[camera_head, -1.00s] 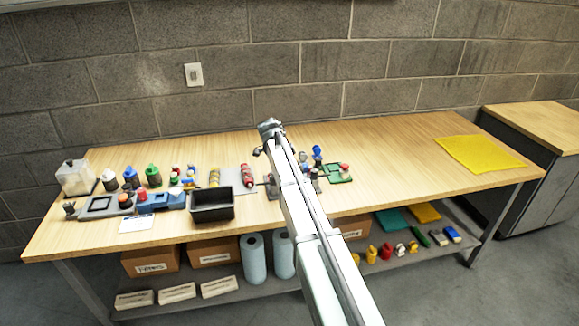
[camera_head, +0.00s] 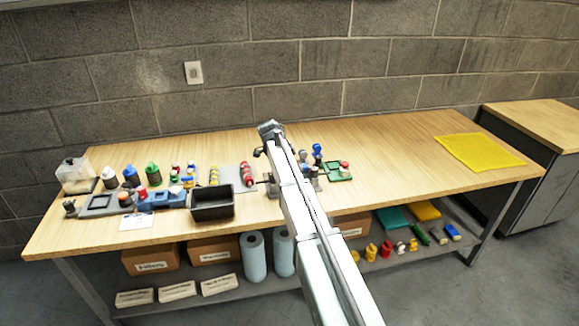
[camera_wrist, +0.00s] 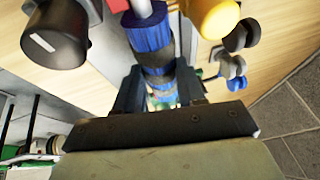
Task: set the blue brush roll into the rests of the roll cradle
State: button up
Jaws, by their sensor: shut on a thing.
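The blue brush roll (camera_wrist: 150,35) shows in the wrist view as a blue and dark banded cylinder running up the picture. My gripper (camera_wrist: 157,85) is shut on it, with one dark finger on each side. In the head view my own arm hides the gripper and the held roll. I cannot tell the roll cradle for certain; dark grey parts (camera_head: 270,184) show beside my arm on the bench, but their shape is too small to read. Whether the roll touches any rest cannot be told.
A red roll (camera_head: 247,174) and a yellow roll (camera_head: 214,175) lie left of my arm, behind a black bin (camera_head: 211,206). A green tray (camera_head: 339,172) and blue-topped parts (camera_head: 317,151) stand just right. The bench (camera_head: 395,165) is clear farther right, up to a yellow mat (camera_head: 478,153).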

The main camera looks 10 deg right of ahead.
jog(key=shift+f, duration=0.45)
dwell(0.3)
jog(key=o, duration=1.2)
